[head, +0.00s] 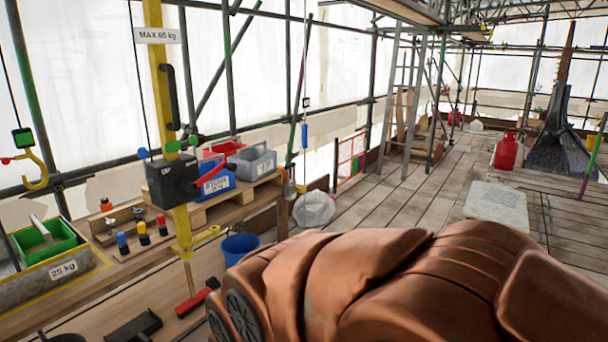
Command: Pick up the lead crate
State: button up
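Several small open crates stand together on a wooden pallet on the bench in the head view. A grey crate (252,160) with a handle and a white label is at the right. A blue crate (217,184) with a white label is in front of it to the left, and a red crate (222,148) is partly hidden behind. The labels are too small to read surely, so I cannot tell for certain which is the lead crate; the grey one looks most like it. My copper-coloured arm fills the lower right foreground. My gripper is not in view.
A yellow hoist post (161,95) with a black winch box (172,181) stands before the bench, left of the crates. A green tray (46,241) is at far left. A blue bucket (240,248) is below the bench. Plank floor (395,205) is open beyond my arm.

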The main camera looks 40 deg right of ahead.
aim_at(253, 162)
jog(key=z, duration=0.3)
jog(key=k, duration=0.75)
jog(key=z, duration=1.35)
jog(key=i, duration=1.55)
jog(key=u, duration=0.75)
jog(key=i, duration=0.45)
jog(key=u, duration=0.25)
